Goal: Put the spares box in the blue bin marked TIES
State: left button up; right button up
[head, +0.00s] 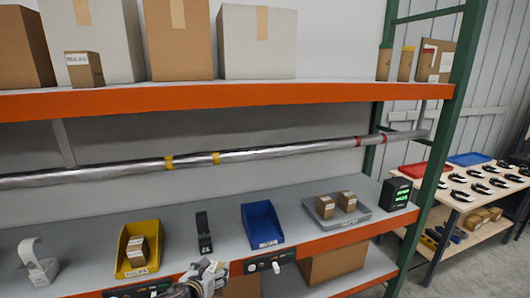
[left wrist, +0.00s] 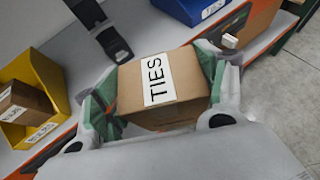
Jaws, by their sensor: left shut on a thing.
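My left gripper (head: 207,276) is at the bottom of the head view, in front of the lower shelf. In the left wrist view its green fingers are shut on a brown box (left wrist: 190,70) with a white label reading TIES. I cannot make out this box clearly in the head view. The blue bin (head: 262,224) stands empty on the lower shelf, right of the gripper; its front label is too small to read surely. It also shows at the top of the left wrist view (left wrist: 185,9). No box marked spares is readable. My right gripper is not in view.
A yellow bin (head: 156,257) holding a brown labelled box (head: 137,250) stands left of the blue bin. A black stand (head: 203,232) is between them. A grey tray (head: 368,209) with two boxes is at right. A metal bar (head: 110,168) crosses above the shelf.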

pick_arm(q)
jog(key=s+a+f+n+y, duration=0.1)
jog(key=s+a+f, duration=0.4)
jog(key=s, duration=0.3)
jog(key=shift+s+f+n+y, duration=0.3)
jog(key=shift+f, duration=0.4)
jog(key=shift+d, duration=0.1)
